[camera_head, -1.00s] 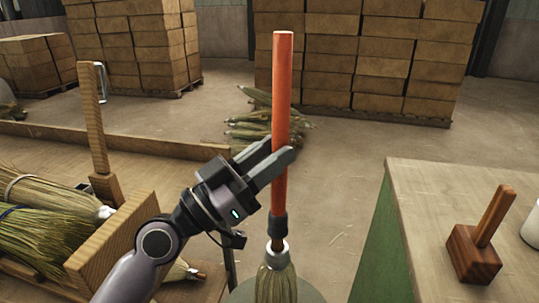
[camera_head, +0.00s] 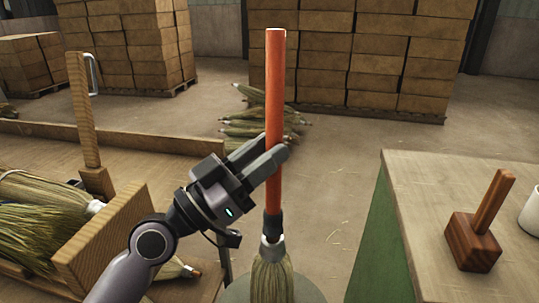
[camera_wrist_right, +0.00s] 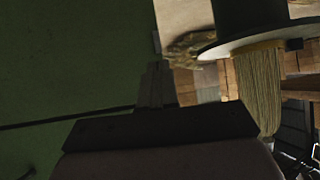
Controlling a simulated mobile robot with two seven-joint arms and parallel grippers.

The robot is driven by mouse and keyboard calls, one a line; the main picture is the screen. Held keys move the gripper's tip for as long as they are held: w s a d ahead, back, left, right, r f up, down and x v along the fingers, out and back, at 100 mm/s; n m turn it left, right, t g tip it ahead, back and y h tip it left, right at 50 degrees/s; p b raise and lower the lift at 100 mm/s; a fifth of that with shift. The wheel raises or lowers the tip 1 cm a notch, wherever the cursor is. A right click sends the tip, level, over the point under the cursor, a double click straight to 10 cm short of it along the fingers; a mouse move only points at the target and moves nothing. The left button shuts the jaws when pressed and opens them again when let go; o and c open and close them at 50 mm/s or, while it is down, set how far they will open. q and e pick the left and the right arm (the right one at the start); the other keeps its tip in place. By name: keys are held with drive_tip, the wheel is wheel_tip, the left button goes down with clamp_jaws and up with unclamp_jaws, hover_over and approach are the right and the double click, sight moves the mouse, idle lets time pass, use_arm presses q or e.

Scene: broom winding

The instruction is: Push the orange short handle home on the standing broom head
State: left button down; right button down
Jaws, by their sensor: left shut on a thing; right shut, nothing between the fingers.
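The orange short handle (camera_head: 275,95) stands upright in the head view, with a dark collar (camera_head: 273,225) at its lower end. The broom head (camera_head: 272,278) stands below it, bristles down, with a pale metal top meeting the collar; how deep the handle sits cannot be told. My left gripper (camera_head: 268,158) is shut on the handle's lower half, coming in from the left. In the right wrist view, the bristles of a broom head (camera_wrist_right: 256,92) hang at the right. My right gripper (camera_wrist_right: 155,85) is shut and empty in that view, apart from the bristles, beside a dark green surface.
A bench (camera_head: 450,185) at the right holds a wooden mallet (camera_head: 475,235) and a white cup-like item (camera_head: 532,215). Tied brooms (camera_head: 40,225) lie in a wooden rack (camera_head: 110,240) at the left. More brooms (camera_head: 255,122) lie on the floor behind.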

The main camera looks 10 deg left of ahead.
use_arm(q)
drive_tip(key=shift+f+b, duration=0.8)
drive_tip(key=shift+b, duration=0.05)
idle(0.3)
drive_tip(key=shift+d+f, duration=0.1)
drive_tip(key=shift+f, duration=0.2)
drive_tip(key=c, duration=0.7)
unclamp_jaws()
drive_tip(key=shift+r, duration=0.15)
